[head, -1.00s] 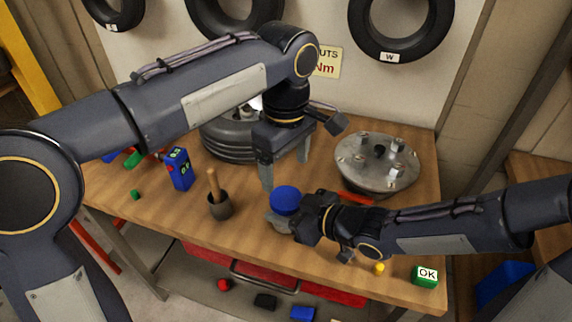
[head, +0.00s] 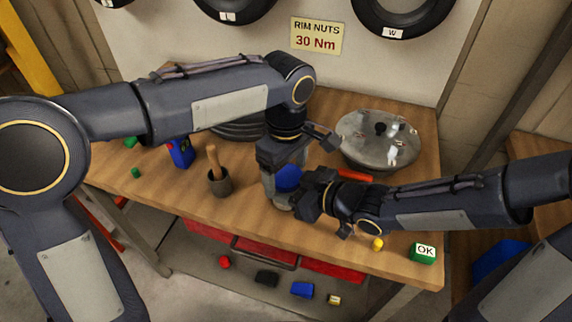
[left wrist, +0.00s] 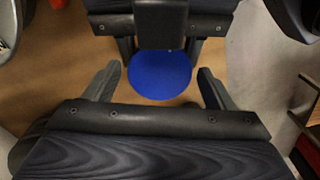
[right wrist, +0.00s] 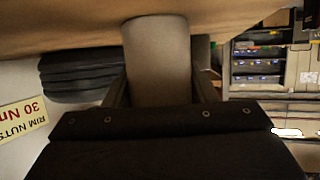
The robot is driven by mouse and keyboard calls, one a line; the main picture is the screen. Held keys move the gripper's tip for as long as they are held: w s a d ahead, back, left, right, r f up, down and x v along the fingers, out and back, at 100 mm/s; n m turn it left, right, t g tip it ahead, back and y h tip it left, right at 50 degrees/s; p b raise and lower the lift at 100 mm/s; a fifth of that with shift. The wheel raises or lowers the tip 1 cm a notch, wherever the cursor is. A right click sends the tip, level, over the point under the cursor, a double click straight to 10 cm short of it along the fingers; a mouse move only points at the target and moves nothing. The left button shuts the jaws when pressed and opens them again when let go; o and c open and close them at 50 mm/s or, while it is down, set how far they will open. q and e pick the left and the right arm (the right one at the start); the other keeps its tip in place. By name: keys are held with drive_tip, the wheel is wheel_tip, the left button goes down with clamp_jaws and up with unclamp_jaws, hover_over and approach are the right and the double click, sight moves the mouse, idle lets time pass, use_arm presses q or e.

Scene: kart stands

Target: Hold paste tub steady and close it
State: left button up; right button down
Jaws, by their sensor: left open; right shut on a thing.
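The paste tub (right wrist: 158,62) is a pale cylinder that fills the space between the right gripper's fingers in the right wrist view. Its blue lid (head: 288,178) is on top, partly hidden by my grippers in the head view; it shows as a blue disc in the left wrist view (left wrist: 160,76). My right gripper (head: 292,200) is shut on the tub's body near the bench front. My left gripper (head: 284,184) is open above the tub, pointing down, with its fingers (left wrist: 158,88) on either side of the lid and gaps beside it.
A metal hub (head: 375,150) and a red bar (head: 354,174) are behind right. A yellow piece (head: 377,244) and a green OK block (head: 423,253) lie at the front right.

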use_arm(q)
drive_tip(key=shift+c, duration=0.5)
drive_tip(key=c, duration=0.9)
drive_tip(key=o, duration=1.1)
drive_tip(key=shift+r, duration=2.3)
drive_tip(key=o, duration=0.4)
